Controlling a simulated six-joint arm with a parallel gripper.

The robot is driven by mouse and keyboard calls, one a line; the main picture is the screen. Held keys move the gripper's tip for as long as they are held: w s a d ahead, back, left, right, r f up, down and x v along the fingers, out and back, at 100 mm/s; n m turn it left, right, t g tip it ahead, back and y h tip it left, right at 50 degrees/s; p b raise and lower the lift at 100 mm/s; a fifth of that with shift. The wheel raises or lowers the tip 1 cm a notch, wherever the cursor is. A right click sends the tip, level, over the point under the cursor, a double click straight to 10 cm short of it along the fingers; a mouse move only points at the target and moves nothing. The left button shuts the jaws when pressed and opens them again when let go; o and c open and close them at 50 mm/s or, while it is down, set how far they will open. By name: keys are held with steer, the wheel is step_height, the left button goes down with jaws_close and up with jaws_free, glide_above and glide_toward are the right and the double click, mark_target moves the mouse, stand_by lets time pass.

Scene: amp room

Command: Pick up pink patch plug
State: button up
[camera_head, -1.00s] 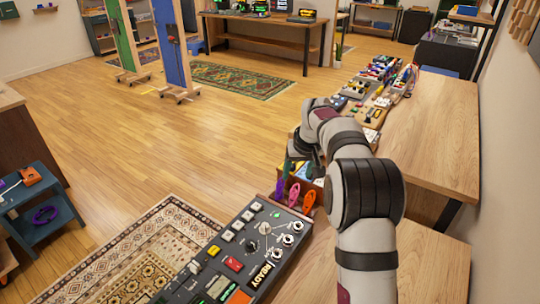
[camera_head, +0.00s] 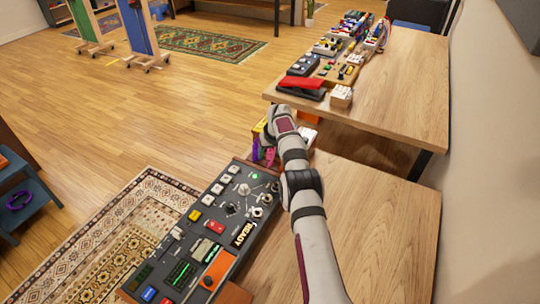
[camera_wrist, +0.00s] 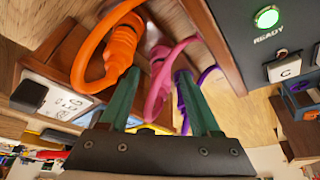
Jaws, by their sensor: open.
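The pink patch plug (camera_wrist: 160,75) shows near the middle of the wrist view, with a looped pink cable. My gripper (camera_wrist: 158,76) is open, with one green finger to each side of the pink plug in that view. I cannot tell whether either finger touches it. The orange plug (camera_wrist: 120,48) is left of the pink one, close to the left finger. The purple plug (camera_wrist: 183,98) is partly hidden behind the right finger. In the head view the pink plug (camera_head: 270,154) and purple plug (camera_head: 256,149) show small beside my arm, which hides the gripper.
A dark control panel (camera_head: 174,236) with buttons, knobs and a lit green lamp stands next to the plugs. A wooden table (camera_head: 378,222) lies to the right. Another table (camera_head: 400,95) behind holds several pedals and a red device (camera_head: 302,83).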

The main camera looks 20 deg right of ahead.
jaws_close()
steer(key=shift+r, duration=0.15)
stand_by(0.4)
step_height(320, 180, up, 4)
steer(key=shift+d+r, duration=0.1)
steer(key=shift+r, duration=0.05)
steer(key=s+d+r, duration=0.6)
steer(key=s+d, duration=0.1)
steer(key=d, duration=0.1)
steer(key=shift+s+d+r, duration=0.25)
steer(key=shift+s+d, duration=0.05)
steer(key=shift+d, duration=0.05)
